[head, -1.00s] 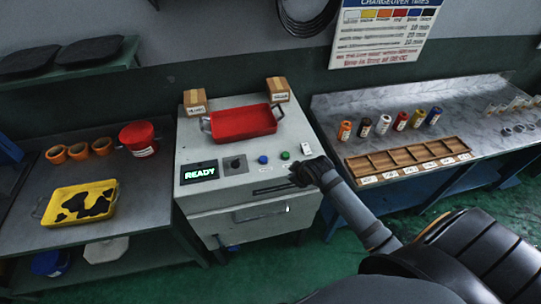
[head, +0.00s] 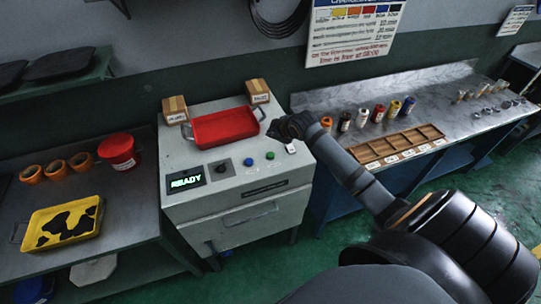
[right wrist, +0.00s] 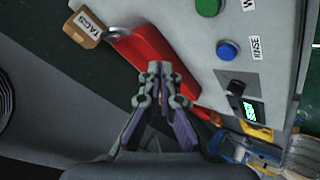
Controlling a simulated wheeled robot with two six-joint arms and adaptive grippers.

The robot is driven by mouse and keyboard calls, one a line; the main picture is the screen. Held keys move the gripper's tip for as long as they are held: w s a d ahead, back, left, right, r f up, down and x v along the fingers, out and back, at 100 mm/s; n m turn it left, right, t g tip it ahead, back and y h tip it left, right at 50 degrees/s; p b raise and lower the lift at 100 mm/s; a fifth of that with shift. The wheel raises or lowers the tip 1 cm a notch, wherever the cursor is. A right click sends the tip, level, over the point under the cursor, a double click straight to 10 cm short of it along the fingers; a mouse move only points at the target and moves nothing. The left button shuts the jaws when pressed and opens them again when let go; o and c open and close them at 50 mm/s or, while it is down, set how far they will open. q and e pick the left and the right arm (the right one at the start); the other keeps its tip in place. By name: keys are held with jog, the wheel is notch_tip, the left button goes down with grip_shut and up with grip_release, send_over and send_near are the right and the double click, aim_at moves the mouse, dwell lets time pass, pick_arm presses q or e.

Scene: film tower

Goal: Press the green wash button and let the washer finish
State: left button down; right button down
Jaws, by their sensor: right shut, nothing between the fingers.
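The green wash button (head: 270,156) is on the sloped front panel of the grey washer (head: 240,125). It also shows at the top of the right wrist view (right wrist: 208,5). A blue button (head: 248,162) sits left of it, labelled RINSE in the right wrist view. The display (head: 186,180) reads READY. A red tray (head: 223,126) with handles lies on top of the washer. My right gripper (head: 277,128) is shut and empty, raised near the tray's right end, above and behind the green button and not touching it. My left gripper is not in view.
Two small cardboard boxes (head: 175,110) stand at the washer's back edge. The left bench holds a yellow tray (head: 62,225) with black patches, orange rings and a red bucket (head: 118,153). The right bench holds coloured bottles (head: 378,112) and a wooden divided tray (head: 400,143).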

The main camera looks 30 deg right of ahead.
aim_at(272, 156)
notch_tip(272, 156, down, 8)
jog(key=b, duration=0.6)
jog(key=shift+r, duration=0.15)
jog(key=shift+f+b, duration=0.4)
jog(key=shift+f, duration=0.1)
dwell(0.5)
jog(key=shift+f, duration=0.3)
jog(key=shift+f, duration=0.5)
dwell(0.6)
jog(key=shift+r, duration=0.1)
jog(key=shift+r+p, duration=0.75)
jog(key=shift+r, duration=0.05)
